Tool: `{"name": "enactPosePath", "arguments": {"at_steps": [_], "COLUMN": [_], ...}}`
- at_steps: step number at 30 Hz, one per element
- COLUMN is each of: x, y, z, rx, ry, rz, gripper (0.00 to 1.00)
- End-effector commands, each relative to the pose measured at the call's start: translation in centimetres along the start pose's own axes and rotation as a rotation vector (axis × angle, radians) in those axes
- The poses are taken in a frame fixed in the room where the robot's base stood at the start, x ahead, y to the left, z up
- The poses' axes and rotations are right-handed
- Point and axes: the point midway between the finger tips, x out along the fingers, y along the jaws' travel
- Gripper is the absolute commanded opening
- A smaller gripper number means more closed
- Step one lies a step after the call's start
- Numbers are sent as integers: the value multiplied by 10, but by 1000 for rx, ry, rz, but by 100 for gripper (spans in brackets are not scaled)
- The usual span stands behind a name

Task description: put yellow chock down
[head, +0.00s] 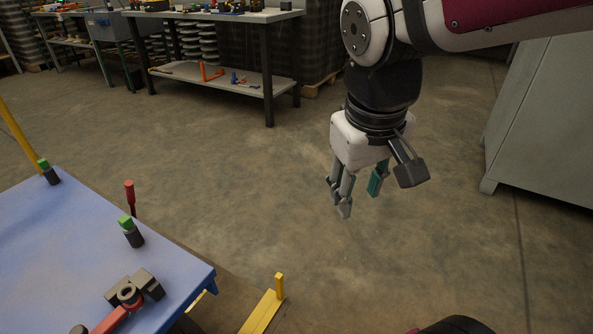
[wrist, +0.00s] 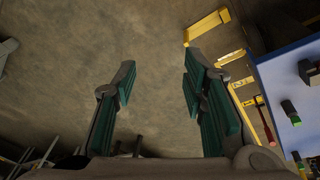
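My gripper (head: 358,200) hangs over bare concrete floor to the right of the blue table, pointing down. In the wrist view its green-padded fingers (wrist: 160,78) are wide apart with nothing between them. A yellow piece with a short upright post (head: 264,308) is low beside the table's near corner, apart from my gripper. In the wrist view a yellow frame-like piece (wrist: 207,26) and smaller yellow pieces (wrist: 240,82) lie beside the table. I cannot tell which of these, if any, is the yellow chock.
The blue table (head: 60,235) at left holds a black clamp-like tool with a red handle (head: 128,295) and green-topped dark cylinders (head: 133,235). A red-handled tool (head: 130,195) is at its edge. A grey cabinet (head: 545,110) stands right, a workbench (head: 215,75) behind. The floor between is clear.

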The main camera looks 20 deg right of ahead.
Motion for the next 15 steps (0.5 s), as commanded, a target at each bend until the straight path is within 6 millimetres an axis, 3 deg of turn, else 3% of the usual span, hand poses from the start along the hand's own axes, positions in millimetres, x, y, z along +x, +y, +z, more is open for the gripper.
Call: {"name": "enactPosePath", "arguments": {"at_steps": [3, 6, 10, 15], "x": [-14, -19, -22, -23], "y": [-20, -32, -42, -45], "z": [58, 96, 127, 139], "rx": [6, 5, 2, 0], "ry": [-60, -110, -152, -172], "rz": [-52, -88, -118, -130], "gripper": [39, 39, 39, 39]}}
